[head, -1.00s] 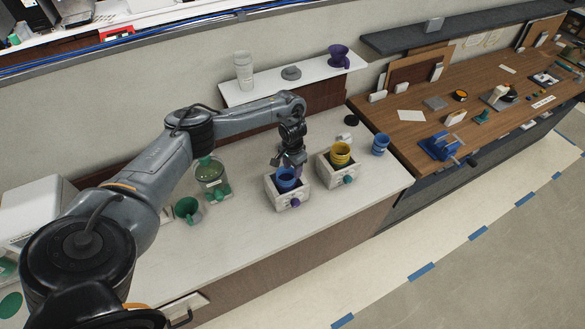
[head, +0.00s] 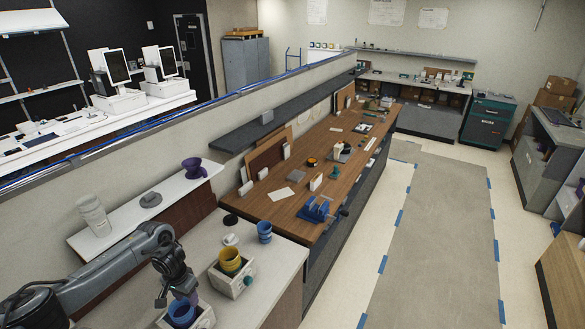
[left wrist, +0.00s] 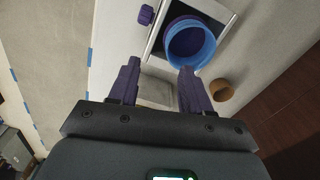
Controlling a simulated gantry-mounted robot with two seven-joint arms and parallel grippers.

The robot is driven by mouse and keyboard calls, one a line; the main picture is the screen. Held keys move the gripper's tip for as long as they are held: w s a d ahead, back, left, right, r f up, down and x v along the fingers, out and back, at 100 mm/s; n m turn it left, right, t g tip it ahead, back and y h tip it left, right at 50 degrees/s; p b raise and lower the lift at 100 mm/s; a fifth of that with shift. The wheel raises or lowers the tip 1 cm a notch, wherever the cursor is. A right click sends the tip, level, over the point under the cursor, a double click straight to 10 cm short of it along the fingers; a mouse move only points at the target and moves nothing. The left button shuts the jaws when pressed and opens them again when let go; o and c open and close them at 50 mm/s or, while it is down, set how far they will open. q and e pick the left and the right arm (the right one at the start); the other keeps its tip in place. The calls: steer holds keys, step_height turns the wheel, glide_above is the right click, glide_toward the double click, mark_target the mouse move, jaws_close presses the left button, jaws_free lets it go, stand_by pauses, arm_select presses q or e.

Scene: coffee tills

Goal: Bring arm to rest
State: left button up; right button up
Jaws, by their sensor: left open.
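My left gripper (head: 177,291) is just above a white box (head: 203,320) that holds a blue cup (head: 181,313). In the left wrist view its two purple fingers (left wrist: 159,70) are spread, with nothing between them. The blue cup (left wrist: 190,46) shows there just beyond the right fingertip, in the box with a purple knob (left wrist: 146,14). Whether a finger touches the cup is unclear. My left arm (head: 95,283) reaches in from the lower left. My right gripper is out of view.
A second box (head: 232,286) with yellow cups (head: 230,259) stands beside it, and stacked blue cups (head: 264,230) stand behind. A wall shelf (head: 128,218) holds a purple dripper (head: 193,168). The wooden bench (head: 290,212) lies beyond; the grey floor (head: 432,240) at right is clear.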

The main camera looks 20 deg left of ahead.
arm_select(q)
steer(key=w+d+f+m+t+h, duration=0.1)
steer(key=d+f+m, duration=0.25)
steer(key=d, duration=0.85)
steer(key=d+f+m+t, duration=0.25)
steer(key=d+f, duration=0.25)
steer(key=d, duration=0.6)
steer(key=s+d+r+m+t+h, duration=0.1)
steer(key=s+d, duration=0.1)
steer(key=d, duration=0.5)
steer(key=s+d+r+m+t+h, duration=0.1)
steer(key=s+d+r, duration=0.1)
steer(key=d, duration=0.6)
steer(key=s+a+r+n+g+y, duration=0.1)
steer(key=s+a+r, duration=0.3)
steer(key=s, duration=0.5)
steer(key=s+a+r+n+g+y, duration=0.1)
steer(key=s+a+r+n, duration=0.2)
steer(key=s, duration=0.6)
step_height(320, 180, up, 3)
steer(key=shift+s+a+f+n+y, duration=0.1)
steer(key=shift+s+a+n+y, duration=0.3)
steer(key=shift+a, duration=0.2)
